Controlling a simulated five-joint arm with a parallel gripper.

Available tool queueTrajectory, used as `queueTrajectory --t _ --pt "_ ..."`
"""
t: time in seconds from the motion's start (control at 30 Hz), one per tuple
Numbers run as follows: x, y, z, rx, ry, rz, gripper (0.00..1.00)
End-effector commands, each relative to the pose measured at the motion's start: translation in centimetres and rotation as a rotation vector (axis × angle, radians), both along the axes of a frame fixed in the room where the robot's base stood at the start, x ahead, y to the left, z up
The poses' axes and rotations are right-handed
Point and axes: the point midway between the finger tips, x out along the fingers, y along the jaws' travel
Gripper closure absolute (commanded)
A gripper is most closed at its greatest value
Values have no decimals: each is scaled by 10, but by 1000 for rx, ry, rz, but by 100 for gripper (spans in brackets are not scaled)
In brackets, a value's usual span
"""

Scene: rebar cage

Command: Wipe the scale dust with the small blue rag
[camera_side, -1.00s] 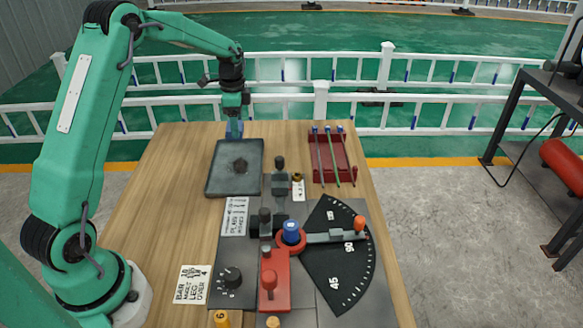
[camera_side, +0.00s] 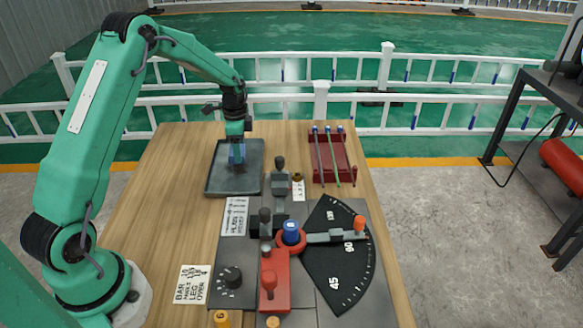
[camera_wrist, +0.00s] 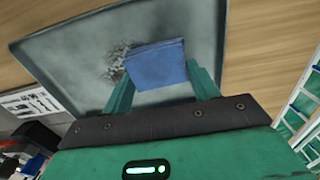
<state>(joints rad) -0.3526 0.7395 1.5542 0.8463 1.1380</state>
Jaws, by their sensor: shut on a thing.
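My gripper (camera_side: 237,150) is over the grey tray (camera_side: 222,185) at the far part of the wooden table. In the wrist view, my gripper (camera_wrist: 160,85) is shut on the small blue rag (camera_wrist: 157,64), held between its two green fingers. The rag also shows as a blue patch below my gripper in the side view (camera_side: 237,155). The scale dust (camera_wrist: 115,62) is a dark speckled patch on the tray floor, partly behind the rag's left edge. In the side view the dust is hidden by my gripper and rag. I cannot tell whether the rag touches the tray.
A red rack (camera_side: 332,158) with several rods stands right of the tray. A bending machine with a red lever block (camera_side: 275,280) and a black angle dial (camera_side: 335,265) fills the table's near right. A paper card (camera_side: 192,285) lies at the near left.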

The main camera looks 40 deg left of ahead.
Motion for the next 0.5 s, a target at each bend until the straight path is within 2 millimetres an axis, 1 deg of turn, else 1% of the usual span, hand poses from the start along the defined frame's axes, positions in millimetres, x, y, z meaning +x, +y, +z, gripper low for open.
queueTrajectory --t 0.1,0.5 --pt "-9 -9 -1 -1 4 -1 62" --pt "-35 -35 0 -1 4 -1 62"
